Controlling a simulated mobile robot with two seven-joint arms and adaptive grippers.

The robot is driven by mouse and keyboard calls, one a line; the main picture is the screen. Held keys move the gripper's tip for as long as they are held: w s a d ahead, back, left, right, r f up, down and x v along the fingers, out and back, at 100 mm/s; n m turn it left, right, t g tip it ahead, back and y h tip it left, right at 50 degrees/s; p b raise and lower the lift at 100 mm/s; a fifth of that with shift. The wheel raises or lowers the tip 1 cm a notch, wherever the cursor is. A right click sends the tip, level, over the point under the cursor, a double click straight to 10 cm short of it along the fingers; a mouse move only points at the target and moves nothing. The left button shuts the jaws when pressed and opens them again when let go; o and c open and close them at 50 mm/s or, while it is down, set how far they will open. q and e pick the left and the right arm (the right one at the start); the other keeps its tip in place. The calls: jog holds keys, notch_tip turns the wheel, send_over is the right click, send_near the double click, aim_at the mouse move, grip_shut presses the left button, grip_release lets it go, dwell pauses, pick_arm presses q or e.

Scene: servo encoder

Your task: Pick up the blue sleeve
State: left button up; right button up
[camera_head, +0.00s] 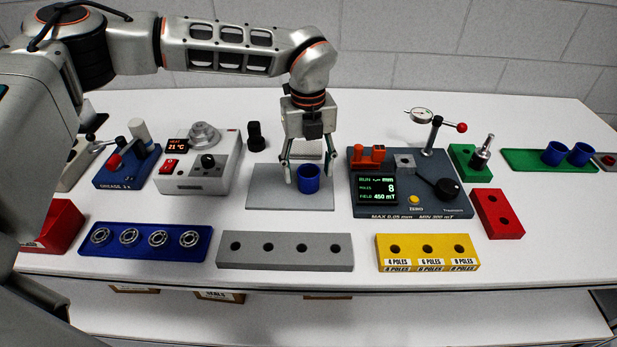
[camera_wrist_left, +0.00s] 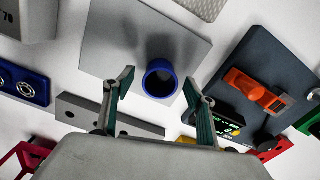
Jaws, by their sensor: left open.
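A blue sleeve (camera_head: 309,180), a short hollow cylinder, stands upright on a grey plate (camera_head: 268,200) in the middle of the table. My left gripper (camera_head: 307,174) points down over the plate, its two fingers spread to either side of the sleeve. In the left wrist view the sleeve (camera_wrist_left: 160,80) shows its open top between the tips of my left gripper (camera_wrist_left: 158,78), with a gap on each side. Two more blue sleeves (camera_head: 555,153) (camera_head: 579,154) stand on a green tray (camera_head: 525,160) at the right. My right gripper is not in view.
A dark measuring station (camera_head: 400,210) with a screen and dial stands just right of the plate. A grey heater box (camera_head: 198,176) is to the left. A grey block with holes (camera_head: 285,252), a blue bearing tray (camera_head: 145,242) and a yellow block (camera_head: 428,252) line the front.

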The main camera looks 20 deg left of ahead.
pick_arm(q)
jog(key=shift+f, duration=0.55)
jog(key=c, duration=1)
jog(key=shift+o, duration=0.2)
jog(key=shift+r, duration=0.15)
